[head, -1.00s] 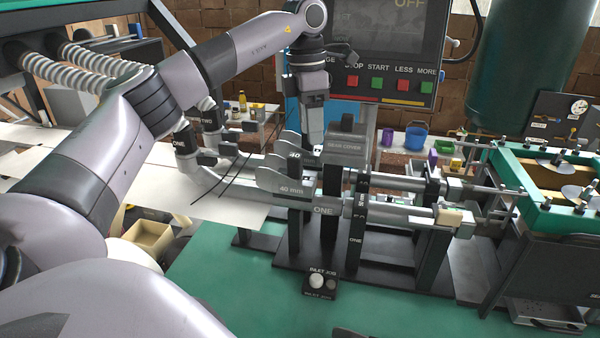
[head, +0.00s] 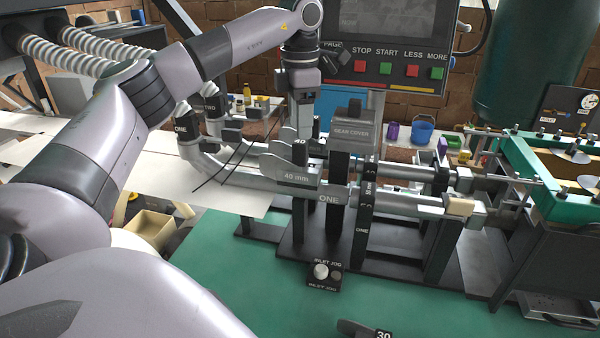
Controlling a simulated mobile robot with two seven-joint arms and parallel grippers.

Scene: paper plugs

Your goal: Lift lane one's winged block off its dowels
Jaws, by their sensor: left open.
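Lane one's winged block (head: 290,173) is grey with rounded wings and marked "40 mm". It sits over the lane one tube marked ONE, upright, at the middle of the head view. Its dowels cannot be made out. My left gripper (head: 300,134) points straight down from above, open, with its fingers just behind and above the block. The finger tips are partly hidden, and I cannot tell whether they touch it. A second block marked "40" shows partly behind, in the lane two row. My right gripper is not in view.
A gear cover (head: 350,130) stands close right of my left gripper. The control panel (head: 390,45) is behind it. A black upright post (head: 338,165) rises beside the block. The inlet jog knob (head: 321,271) stands in front. A piece marked "30" (head: 383,335) lies at the bottom edge.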

